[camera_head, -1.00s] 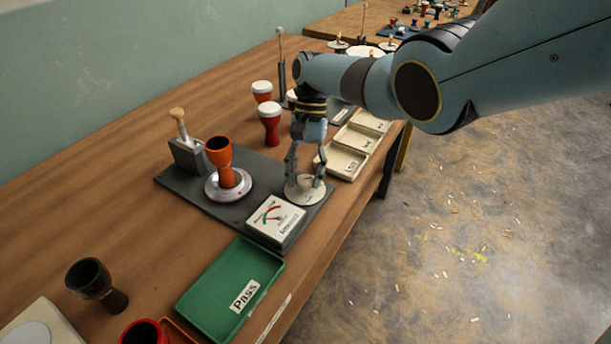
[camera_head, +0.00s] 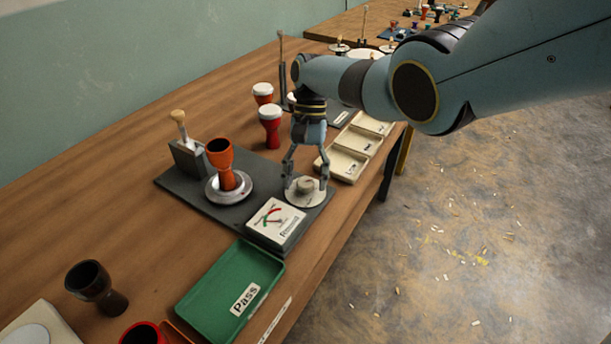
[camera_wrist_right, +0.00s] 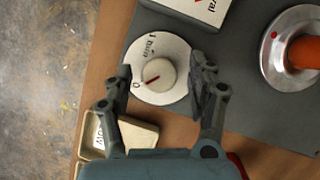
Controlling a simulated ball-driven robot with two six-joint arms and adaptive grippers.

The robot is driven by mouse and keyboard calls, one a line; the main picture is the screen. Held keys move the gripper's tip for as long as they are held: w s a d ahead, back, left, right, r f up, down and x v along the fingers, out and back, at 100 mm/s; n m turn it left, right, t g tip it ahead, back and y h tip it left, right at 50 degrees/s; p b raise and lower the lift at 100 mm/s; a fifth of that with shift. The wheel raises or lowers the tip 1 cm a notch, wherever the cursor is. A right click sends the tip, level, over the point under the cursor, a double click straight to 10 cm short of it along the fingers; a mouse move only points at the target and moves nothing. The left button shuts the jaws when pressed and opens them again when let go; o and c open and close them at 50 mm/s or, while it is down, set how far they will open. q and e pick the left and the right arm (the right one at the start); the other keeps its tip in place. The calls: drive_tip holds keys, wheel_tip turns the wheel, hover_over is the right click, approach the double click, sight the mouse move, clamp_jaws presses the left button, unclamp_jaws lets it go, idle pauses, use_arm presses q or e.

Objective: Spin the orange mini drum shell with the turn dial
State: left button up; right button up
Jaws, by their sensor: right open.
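The orange mini drum shell (camera_head: 220,157) stands upright on a silver turntable (camera_head: 212,193) on the dark base plate. In the right wrist view the shell (camera_wrist_right: 305,52) shows at the right edge, and a red dot marks the turntable rim (camera_wrist_right: 274,70). The turn dial (camera_head: 293,197) is a pale disc with a raised knob. In the right wrist view the dial's knob (camera_wrist_right: 159,75) has a red line pointing down-left, near a "0". My right gripper (camera_head: 306,182) is open, pointing down, with one finger on each side of the knob and gaps showing. My left gripper is out of view.
A gauge box (camera_head: 274,219) stands close in front of the dial. A green Pass tray (camera_head: 215,300) lies nearer. Cream trays (camera_head: 347,165) and red drums with white tops (camera_head: 270,133) stand behind. A wooden-handled tool (camera_head: 180,122) rises from a holder left of the orange shell.

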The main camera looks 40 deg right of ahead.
drive_tip(key=v, duration=1.2)
drive_tip(key=shift+f, duration=0.15)
